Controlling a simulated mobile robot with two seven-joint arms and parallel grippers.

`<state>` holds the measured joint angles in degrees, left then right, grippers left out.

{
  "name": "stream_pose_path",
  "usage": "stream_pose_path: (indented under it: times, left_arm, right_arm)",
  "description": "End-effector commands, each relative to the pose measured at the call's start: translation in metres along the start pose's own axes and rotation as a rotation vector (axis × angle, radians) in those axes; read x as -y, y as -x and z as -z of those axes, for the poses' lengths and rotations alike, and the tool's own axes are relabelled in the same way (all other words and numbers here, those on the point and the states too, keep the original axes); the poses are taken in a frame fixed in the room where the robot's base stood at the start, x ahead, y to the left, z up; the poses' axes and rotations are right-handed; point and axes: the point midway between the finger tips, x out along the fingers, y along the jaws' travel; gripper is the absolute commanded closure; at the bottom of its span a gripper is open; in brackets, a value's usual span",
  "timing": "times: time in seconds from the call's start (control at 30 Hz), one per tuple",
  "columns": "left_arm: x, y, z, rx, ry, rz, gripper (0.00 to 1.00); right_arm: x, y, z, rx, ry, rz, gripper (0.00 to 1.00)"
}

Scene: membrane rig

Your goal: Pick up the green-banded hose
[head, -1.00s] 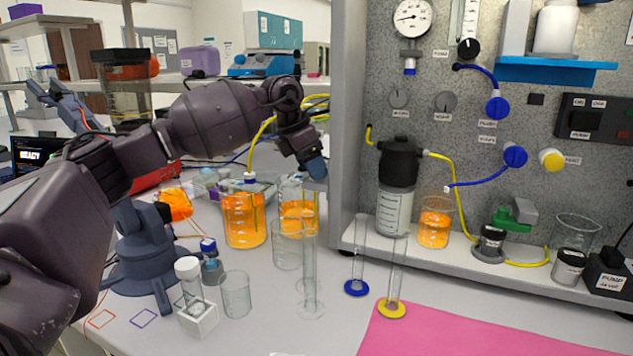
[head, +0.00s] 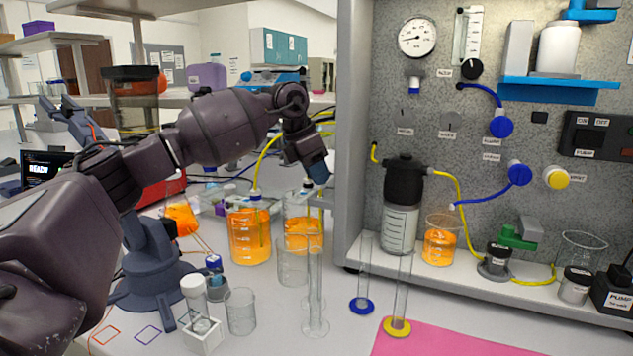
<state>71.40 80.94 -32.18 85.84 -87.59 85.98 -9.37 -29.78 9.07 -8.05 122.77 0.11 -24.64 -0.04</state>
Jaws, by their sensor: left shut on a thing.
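My left gripper (head: 318,175) is at the top of the right one of two glass vessels of orange liquid, pointing down. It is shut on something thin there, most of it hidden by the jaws. Yellow hose (head: 322,125) runs behind my left wrist. I cannot make out a green band. The right orange vessel (head: 303,236) stands upright just below the gripper. The left orange vessel (head: 250,240) has a yellow hose (head: 264,160) with a blue band (head: 255,196) going into its top. My right gripper is not in view.
Empty glassware, including a beaker (head: 292,262) and tall cylinders (head: 316,300), stands close in front of the orange vessels. The rig's grey side wall (head: 351,130) rises just right of the gripper.

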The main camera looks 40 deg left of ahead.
Motion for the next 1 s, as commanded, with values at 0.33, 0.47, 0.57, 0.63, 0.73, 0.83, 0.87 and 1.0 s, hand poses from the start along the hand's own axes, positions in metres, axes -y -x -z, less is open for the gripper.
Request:
stream_pose_path:
  times: [0.33,0.47,0.57,0.63,0.73,0.83,0.87,1.0]
  left_arm:
    - [0.000,0.062,-0.025,0.007,0.000,-0.003,0.99]
    - [0.001,0.077,-0.032,0.006,0.000,-0.002,0.99]
    - [0.001,0.087,-0.036,0.005,-0.001,-0.002,0.99]
    - [0.000,0.095,-0.039,0.006,-0.001,-0.002,0.99]
    - [-0.001,0.096,-0.028,0.001,0.001,-0.002,0.99]
    - [-0.001,0.101,-0.018,0.001,0.001,-0.003,0.99]
    - [-0.001,0.102,-0.015,0.001,0.001,-0.003,0.99]
    - [-0.001,0.108,0.001,0.000,0.001,-0.004,0.99]
  right_arm:
    - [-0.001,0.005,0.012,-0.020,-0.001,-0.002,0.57]
    - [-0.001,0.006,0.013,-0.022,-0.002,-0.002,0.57]
    - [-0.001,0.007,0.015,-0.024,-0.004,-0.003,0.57]
    - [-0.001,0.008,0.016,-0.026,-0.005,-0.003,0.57]
    - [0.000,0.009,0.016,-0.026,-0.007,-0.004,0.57]
    - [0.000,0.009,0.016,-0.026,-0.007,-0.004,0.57]
    - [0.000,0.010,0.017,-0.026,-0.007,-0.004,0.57]
    - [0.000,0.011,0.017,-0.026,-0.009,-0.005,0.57]
